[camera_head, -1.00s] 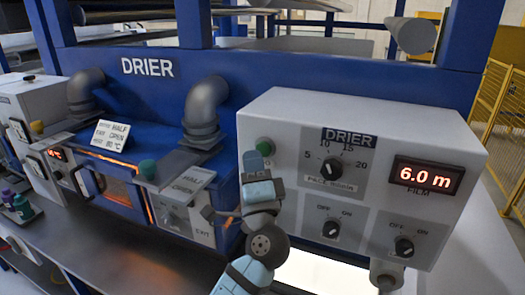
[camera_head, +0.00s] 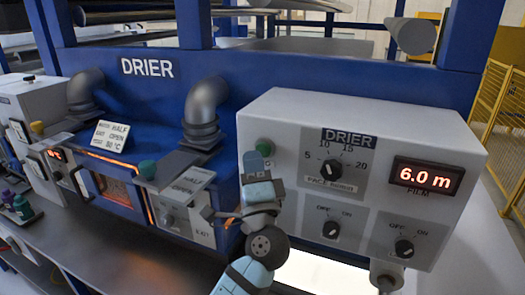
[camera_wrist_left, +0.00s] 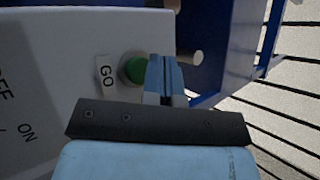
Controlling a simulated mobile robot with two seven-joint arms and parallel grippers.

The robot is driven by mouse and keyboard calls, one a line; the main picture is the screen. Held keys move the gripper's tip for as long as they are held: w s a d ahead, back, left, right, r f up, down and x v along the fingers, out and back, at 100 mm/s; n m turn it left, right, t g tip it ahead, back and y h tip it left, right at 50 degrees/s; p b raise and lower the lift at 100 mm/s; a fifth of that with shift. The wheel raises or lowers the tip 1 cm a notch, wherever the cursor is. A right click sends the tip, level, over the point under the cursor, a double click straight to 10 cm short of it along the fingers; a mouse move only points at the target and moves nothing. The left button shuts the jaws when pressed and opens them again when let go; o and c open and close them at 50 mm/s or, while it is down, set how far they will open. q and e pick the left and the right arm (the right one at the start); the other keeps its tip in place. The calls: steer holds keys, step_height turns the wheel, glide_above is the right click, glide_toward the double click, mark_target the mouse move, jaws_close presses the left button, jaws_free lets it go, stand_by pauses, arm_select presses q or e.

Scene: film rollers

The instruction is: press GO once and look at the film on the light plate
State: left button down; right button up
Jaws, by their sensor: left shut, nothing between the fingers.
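The green GO button (camera_head: 264,147) is on the upper left of the grey drier control box (camera_head: 300,112). In the left wrist view the GO button (camera_wrist_left: 133,70) sits beside its white GO label (camera_wrist_left: 106,76). My left gripper (camera_head: 254,161) is shut and empty, with its tips at the button's lower left in the head view. In the wrist view the tips (camera_wrist_left: 165,75) overlap the button's right edge; I cannot tell whether they touch it. The bright light plate (camera_head: 320,274) lies below the box, partly hidden by it and my arm. I make out no film on it.
The box carries a pace knob (camera_head: 332,169), two off/on knobs and a red display (camera_head: 428,176) reading 6.0 m. The blue drier with a glowing window (camera_head: 117,190) stands to the left. Small bottles (camera_head: 22,206) stand at the far left.

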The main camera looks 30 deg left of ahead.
arm_select(q)
steer(key=shift+w, duration=0.1)
stand_by(0.7)
steer(key=shift+w+b, duration=0.35)
steer(key=shift+w, duration=0.45)
stand_by(0.7)
steer(key=shift+s+b, duration=0.1)
steer(key=shift+b, duration=0.2)
steer(key=shift+s, duration=0.8)
